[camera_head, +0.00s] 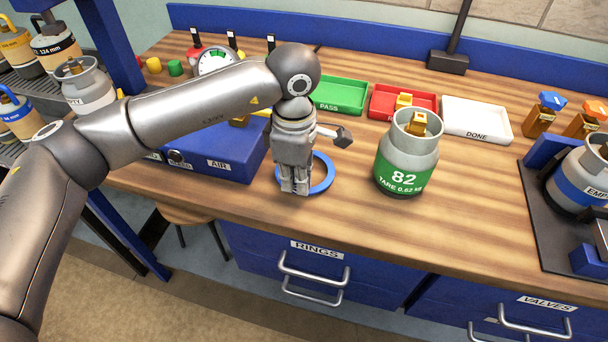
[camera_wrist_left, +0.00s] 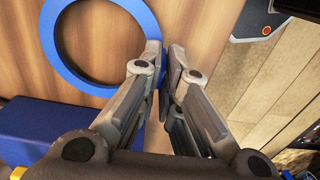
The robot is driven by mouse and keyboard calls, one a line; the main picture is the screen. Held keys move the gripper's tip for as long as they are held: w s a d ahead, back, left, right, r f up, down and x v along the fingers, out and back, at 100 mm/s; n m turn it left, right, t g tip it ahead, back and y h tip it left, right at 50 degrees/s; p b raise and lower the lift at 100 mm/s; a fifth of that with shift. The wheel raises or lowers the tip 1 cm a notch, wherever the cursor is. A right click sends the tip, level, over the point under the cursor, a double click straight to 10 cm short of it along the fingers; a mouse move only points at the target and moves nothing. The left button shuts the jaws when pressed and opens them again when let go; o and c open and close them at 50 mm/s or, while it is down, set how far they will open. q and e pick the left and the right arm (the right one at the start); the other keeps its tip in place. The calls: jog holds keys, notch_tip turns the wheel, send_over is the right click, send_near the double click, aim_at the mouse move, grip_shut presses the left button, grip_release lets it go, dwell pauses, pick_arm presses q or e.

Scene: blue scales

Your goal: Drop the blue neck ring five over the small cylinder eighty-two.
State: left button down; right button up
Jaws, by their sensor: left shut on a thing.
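The blue neck ring (camera_head: 328,181) is flat and open in the middle, at or just above the wooden worktop; I cannot tell if it touches. No number shows on it. My left gripper (camera_head: 296,190) points down and is shut on the ring's near left edge. The left wrist view shows the fingertips (camera_wrist_left: 164,70) closed on the rim of the ring (camera_wrist_left: 66,72). The small cylinder 82 (camera_head: 404,163) stands upright to the right of the ring, apart from it. It is grey with a green band, and a brass valve shows inside its collar. My right gripper is not in view.
Behind are a green PASS tray (camera_head: 338,107), a red tray (camera_head: 386,115) and a white DONE tray (camera_head: 476,132). A blue AIR box (camera_head: 213,163) stands left of the gripper. A dark platform (camera_head: 535,225) with another cylinder is at right. Bare worktop surrounds cylinder 82.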

pick_arm(q)
jog(key=shift+r+p, duration=0.4)
jog(key=shift+r, duration=1.05)
